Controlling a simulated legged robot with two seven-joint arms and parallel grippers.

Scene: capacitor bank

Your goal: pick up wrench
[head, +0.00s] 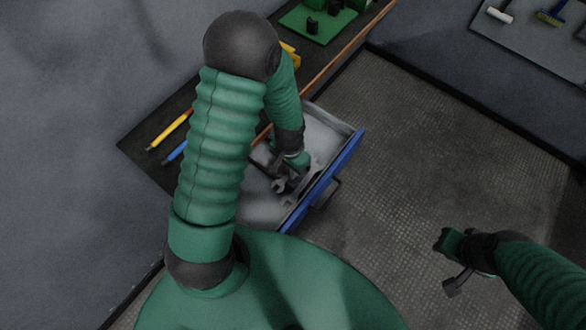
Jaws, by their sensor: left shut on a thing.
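A grey metal wrench (280,185) is in the open blue-fronted drawer (345,155), with its open-ended head showing. My left gripper (285,174) reaches down into the drawer and is shut on the wrench. The fingers and part of the wrench are dark and small, so the exact grip is hard to see. Whether the wrench is clear of the drawer floor cannot be told.
The dark workbench (150,138) carries a yellow-handled tool (170,130) and a blue-handled tool (175,152) left of my arm. A green board (318,20) lies farther back. Tools sit on a grey panel (530,30) at upper right. The floor right of the drawer is clear.

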